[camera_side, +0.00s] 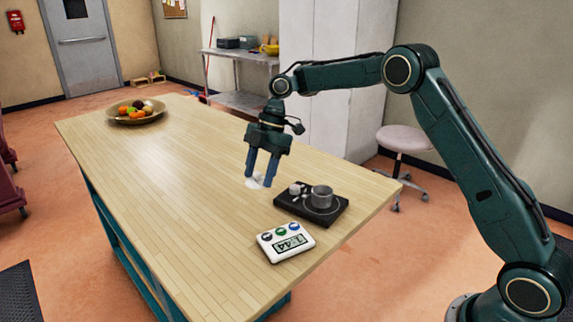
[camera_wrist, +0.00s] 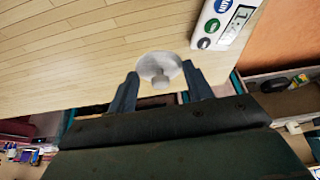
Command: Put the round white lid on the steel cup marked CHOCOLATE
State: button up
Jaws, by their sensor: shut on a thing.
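The round white lid (camera_wrist: 159,64) with its small knob shows between my fingertips in the wrist view. In the side view the white lid (camera_side: 255,181) is partly hidden by my fingers. My gripper (camera_side: 258,180) points down and is shut on the lid, low over the table; I cannot tell whether the lid touches the wood. It also shows in the wrist view (camera_wrist: 160,76). No CHOCOLATE marking is legible.
A small pale item (camera_side: 297,188) is beside the cup on the tray. A white timer (camera_side: 285,242) with coloured buttons lies in front of the tray. A fruit bowl (camera_side: 120,119) stands at the table's far left. The wooden table (camera_side: 180,180) between is clear.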

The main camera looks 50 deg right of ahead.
jog(key=s+d+r, duration=0.2)
jog(key=s+d, duration=0.7)
jog(key=d, duration=0.4)
jog(key=shift+s+d+r, duration=0.15)
jog(key=shift+s+r, duration=0.25)
jog(key=shift+f, duration=0.15)
jog(key=shift+f, duration=2.75)
jog(key=shift+f, duration=0.55)
jog(key=o, duration=0.5)
jog(key=shift+o, duration=0.8)
